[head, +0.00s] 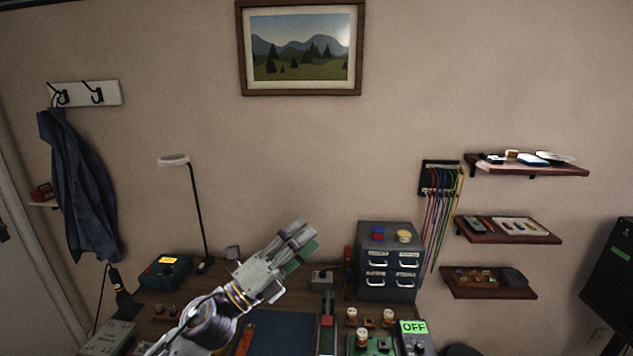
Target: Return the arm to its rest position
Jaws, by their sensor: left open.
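My left arm comes in from the bottom left, and my left gripper (298,240) is raised above the workbench (185,302). Its fingers point up and to the right, and I see nothing held in it. The gap between the fingers is hard to make out at this angle. My right gripper is not in view. At the bottom edge of the head view, a green circuit board (362,345) stands beside a box with a green OFF display (413,327). The gripper is apart from both.
A grey drawer cabinet (388,265) stands at the back right of the bench. A dark blue mat (282,333) lies in front. The wall space above the gripper is free.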

